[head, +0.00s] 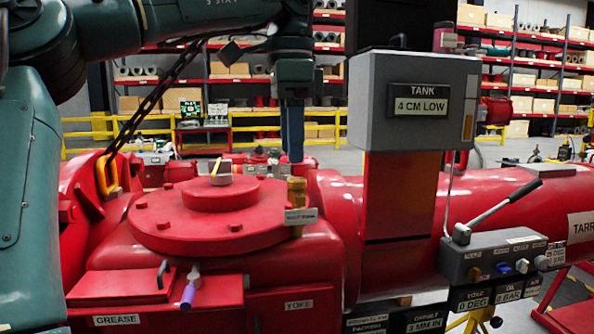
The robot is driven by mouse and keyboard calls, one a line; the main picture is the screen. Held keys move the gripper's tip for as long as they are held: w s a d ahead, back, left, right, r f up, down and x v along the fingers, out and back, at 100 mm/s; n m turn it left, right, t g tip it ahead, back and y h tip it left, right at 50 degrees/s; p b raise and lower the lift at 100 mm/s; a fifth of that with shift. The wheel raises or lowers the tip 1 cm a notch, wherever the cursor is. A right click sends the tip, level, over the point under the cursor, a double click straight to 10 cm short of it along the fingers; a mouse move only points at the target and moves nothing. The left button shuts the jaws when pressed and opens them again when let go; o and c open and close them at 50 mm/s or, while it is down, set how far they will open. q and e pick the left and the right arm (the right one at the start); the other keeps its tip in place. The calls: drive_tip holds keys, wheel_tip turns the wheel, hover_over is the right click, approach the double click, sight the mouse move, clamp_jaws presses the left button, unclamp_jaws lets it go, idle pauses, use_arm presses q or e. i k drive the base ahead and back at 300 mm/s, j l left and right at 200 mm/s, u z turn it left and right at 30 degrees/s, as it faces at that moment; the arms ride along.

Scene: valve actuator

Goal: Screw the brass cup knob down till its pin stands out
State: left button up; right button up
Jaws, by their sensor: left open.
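The brass cup knob (297,190) stands upright at the right rim of the red round actuator cover (220,205). A small white label (301,215) sits just below it; its print is too small to read surely. I cannot make out a pin at the knob. My left gripper (292,158) points straight down above the knob, with its fingertips a little higher than the knob's top. Its fingers are seen edge-on, it is open, and nothing shows between them. My right gripper is out of view.
A grey tank box (418,100) reading "4 CM LOW" stands close on the right. A grey lever block (495,250) with a black-handled lever sits farther right. A purple-handled valve (190,288) is at the front left. Yellow rails and shelves stand far behind.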

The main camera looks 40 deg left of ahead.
sight(295, 183)
drive_tip(key=i+j, duration=0.65)
drive_tip(key=j, duration=0.2)
